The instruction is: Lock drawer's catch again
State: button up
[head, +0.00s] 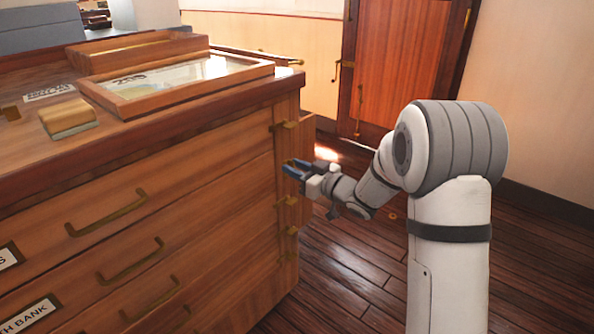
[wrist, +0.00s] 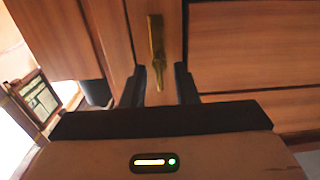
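The wooden chest of drawers (head: 170,190) fills the left of the head view, with small brass catches down its right-hand edge. One brass catch (wrist: 156,45) shows in the wrist view, lying upright along a narrow wooden strip beside the drawer fronts (wrist: 250,50). My gripper (head: 293,168) is at that edge, below the top catch (head: 285,125). In the wrist view, its two dark fingers (wrist: 161,78) stand apart, one on each side of the catch's lower end. A gap shows on both sides, and I cannot tell whether either finger touches it. In the head view, the gripper hides the catch.
Two more catches (head: 287,200) (head: 291,231) sit lower on the edge. Brass handles (head: 107,213) stick out from the drawers. A framed chart (head: 175,82) and a wooden block (head: 68,117) lie on top. The plank floor (head: 340,275) right of the chest is mostly clear.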

grip_shut()
dwell(0.3)
jog(key=shift+r+m+p, duration=0.15)
jog(key=shift+m+p, duration=0.15)
jog(key=shift+p, duration=0.4)
jog(key=m+p, duration=0.2)
jog(key=p, duration=0.1)
jog(key=shift+r, duration=0.15)
jog(key=m+p, duration=0.4)
jog(key=m, duration=0.1)
jog(key=m+p, duration=1)
jog(key=shift+w+f, duration=0.1)
jog(key=shift+f, duration=0.25)
jog(key=shift+m+p, duration=0.3)
jog(key=shift+p, duration=0.05)
